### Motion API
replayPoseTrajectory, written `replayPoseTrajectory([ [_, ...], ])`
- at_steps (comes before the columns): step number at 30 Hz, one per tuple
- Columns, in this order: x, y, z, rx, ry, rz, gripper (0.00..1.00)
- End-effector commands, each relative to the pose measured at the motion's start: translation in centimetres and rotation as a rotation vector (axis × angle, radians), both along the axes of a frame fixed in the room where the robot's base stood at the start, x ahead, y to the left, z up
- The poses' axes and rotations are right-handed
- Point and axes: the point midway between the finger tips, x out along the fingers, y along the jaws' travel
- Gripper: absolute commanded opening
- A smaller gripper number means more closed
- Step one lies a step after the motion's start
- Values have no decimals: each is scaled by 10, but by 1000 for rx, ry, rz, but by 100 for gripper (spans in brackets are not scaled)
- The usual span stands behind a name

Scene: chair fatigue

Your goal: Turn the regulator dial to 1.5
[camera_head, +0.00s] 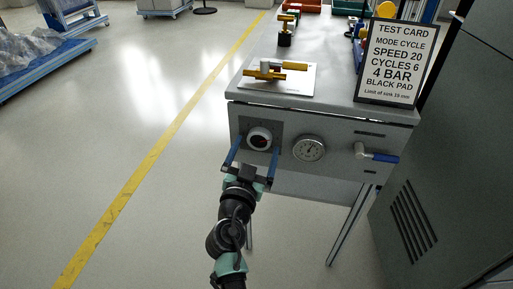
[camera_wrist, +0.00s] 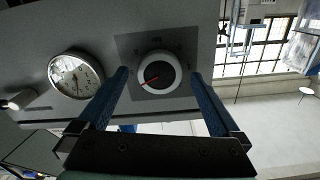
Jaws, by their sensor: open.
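The regulator dial (camera_head: 259,138) is a round knob with a white ring and dark face, set on a darker square plate on the bench's front panel. In the wrist view, the dial (camera_wrist: 158,73) shows a red pointer mark; its scale is too small to read. My gripper (camera_head: 258,144) is open, with its two blue fingers on either side of the dial. In the wrist view, the gripper (camera_wrist: 160,74) has a finger left and right of the dial, with visible gaps. I cannot tell how deep the fingertips reach.
A round pressure gauge (camera_head: 309,149) sits right of the dial and also shows in the wrist view (camera_wrist: 76,75). Farther right is a blue-handled lever (camera_head: 376,155). A test card (camera_head: 396,62) reading "4 BAR" and a yellow-handled clamp (camera_head: 270,69) stand on the bench top. A grey cabinet (camera_head: 440,190) bounds the right.

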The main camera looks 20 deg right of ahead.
Motion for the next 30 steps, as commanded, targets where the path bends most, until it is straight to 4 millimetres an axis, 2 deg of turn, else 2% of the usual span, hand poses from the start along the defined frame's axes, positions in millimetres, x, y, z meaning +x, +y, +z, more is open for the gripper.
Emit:
replayPoseTrajectory([
  [4,7,-6,0,0,0,-1,100],
  [13,8,-6,0,0,0,-1,100],
  [26,8,-6,0,0,0,-1,23],
  [27,8,-6,0,0,0,-1,18],
  [30,8,-6,0,-2,2,-1,18],
])
